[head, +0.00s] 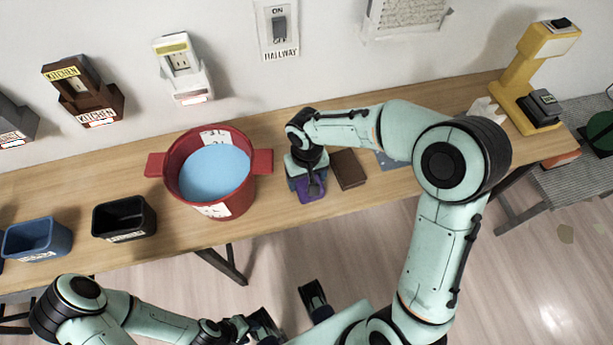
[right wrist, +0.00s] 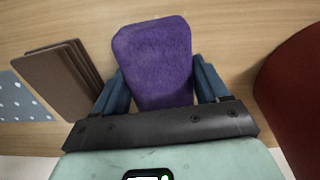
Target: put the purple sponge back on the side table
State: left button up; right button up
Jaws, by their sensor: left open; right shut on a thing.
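The purple sponge (head: 310,195) is between the fingers of my right gripper (head: 308,182), which is shut on it, over the front part of the long wooden table (head: 400,200). In the right wrist view the sponge (right wrist: 155,62) sits between two blue fingers, its far end sticking out past them. I cannot tell whether it touches the tabletop. My left gripper (head: 290,314) is open and empty, low in front of the table. A grey slatted table (head: 575,183), perhaps the side table, stands at the far right.
A red bucket of blue liquid (head: 205,205) stands just left of the right gripper. Brown blocks (head: 348,168) lie close on its right. Black (head: 124,218) and blue (head: 35,240) bins are at left. A yellow stand (head: 520,75) is at the table's right end.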

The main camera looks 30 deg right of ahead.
jog(key=shift+f, duration=0.3)
jog(key=o, duration=1.1)
jog(key=shift+r, duration=0.1)
jog(key=shift+r, duration=0.4)
notch_tip(320, 180, up, 13)
jog(key=shift+w+d+f+p, duration=0.15)
jog(key=shift+p, duration=0.6)
